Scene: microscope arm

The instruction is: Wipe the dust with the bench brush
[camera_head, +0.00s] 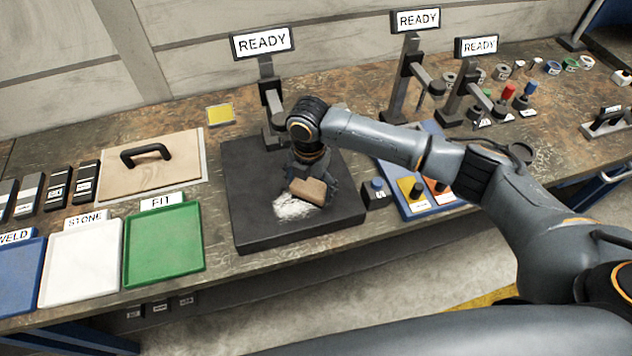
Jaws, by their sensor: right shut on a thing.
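The dust (292,208) is a white, powdery patch on the dark square plate (250,232) in the middle of the workbench. My right gripper (311,186) is over the plate and shut on the bench brush (308,191), whose tan, block-shaped part shows. The brush is at the back right edge of the dust and overlaps it in the picture. I cannot tell whether its underside touches the plate. The fingers partly hide the brush. My left gripper is not in view.
A microscope-like stand with a READY sign (262,41) rises behind the plate. Left are a green FIT tray (163,242), a white tray (80,262), a blue tray (18,275) and a board with a black handle (147,153). A blue panel with knobs (416,190) lies right.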

